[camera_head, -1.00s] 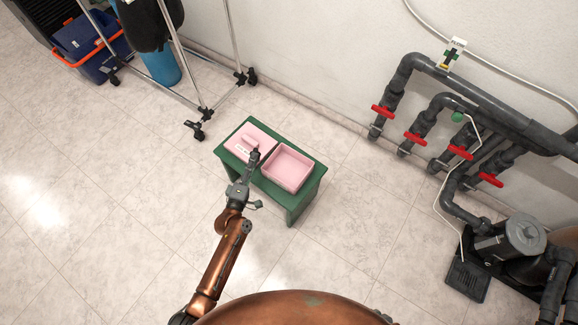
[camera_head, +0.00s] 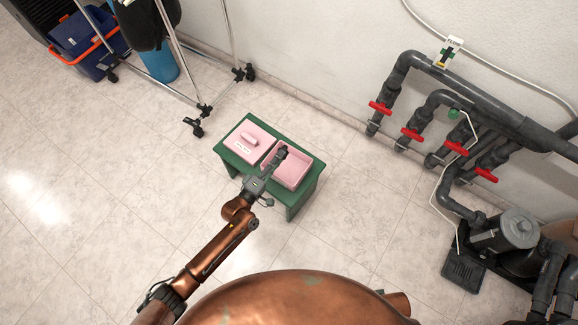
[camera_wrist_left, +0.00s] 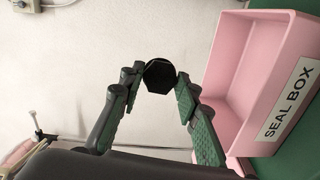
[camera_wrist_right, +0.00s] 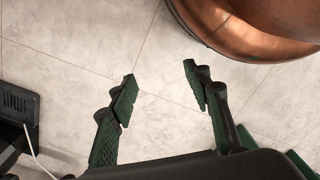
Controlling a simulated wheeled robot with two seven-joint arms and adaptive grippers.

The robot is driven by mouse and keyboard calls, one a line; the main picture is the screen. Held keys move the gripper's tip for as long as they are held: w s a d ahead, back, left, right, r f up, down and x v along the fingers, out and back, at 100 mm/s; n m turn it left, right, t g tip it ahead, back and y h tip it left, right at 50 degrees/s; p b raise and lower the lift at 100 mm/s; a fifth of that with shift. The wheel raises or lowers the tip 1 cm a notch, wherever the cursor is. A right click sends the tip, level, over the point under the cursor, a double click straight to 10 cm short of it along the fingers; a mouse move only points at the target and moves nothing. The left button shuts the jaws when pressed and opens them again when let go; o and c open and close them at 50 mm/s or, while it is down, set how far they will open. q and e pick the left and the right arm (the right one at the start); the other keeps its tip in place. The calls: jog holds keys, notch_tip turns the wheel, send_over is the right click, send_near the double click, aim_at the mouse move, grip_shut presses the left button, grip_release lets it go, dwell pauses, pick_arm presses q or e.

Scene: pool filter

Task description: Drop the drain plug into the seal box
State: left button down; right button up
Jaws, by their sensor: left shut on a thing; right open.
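The drain plug (camera_wrist_left: 159,76) is a black, faceted round piece in the left wrist view. My left gripper (camera_wrist_left: 156,84) is shut on it, one fingertip on each side. In the head view my left gripper (camera_head: 281,153) shows over the seal box (camera_head: 300,178), near its back left corner. The plug cannot be told apart from the dark fingers there. The seal box is an open pink tray, and its "SEAL BOX" label shows in the left wrist view (camera_wrist_left: 290,98). My right gripper (camera_wrist_right: 160,78) is open and empty above the floor.
The seal box stands on a small green table (camera_head: 296,198) beside a pink lid-like piece (camera_head: 240,150) with a raised handle. Dark pipes with red valve handles (camera_head: 412,134) line the wall at right. A wheeled metal rack (camera_head: 199,126) stands behind left. Floor in front is clear.

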pick_arm(q)
jog(key=shift+f+b, duration=1.05)
jog(key=shift+f, duration=0.5)
pick_arm(e)
notch_tip(320, 180, up, 8)
jog(key=a, duration=0.1)
jog(key=shift+w, duration=0.2)
pick_arm(q)
jog(key=c, duration=1.4)
grip_release()
jog(key=shift+o, duration=0.2)
jog(key=shift+a, duration=0.1)
jog(key=v, duration=1.2)
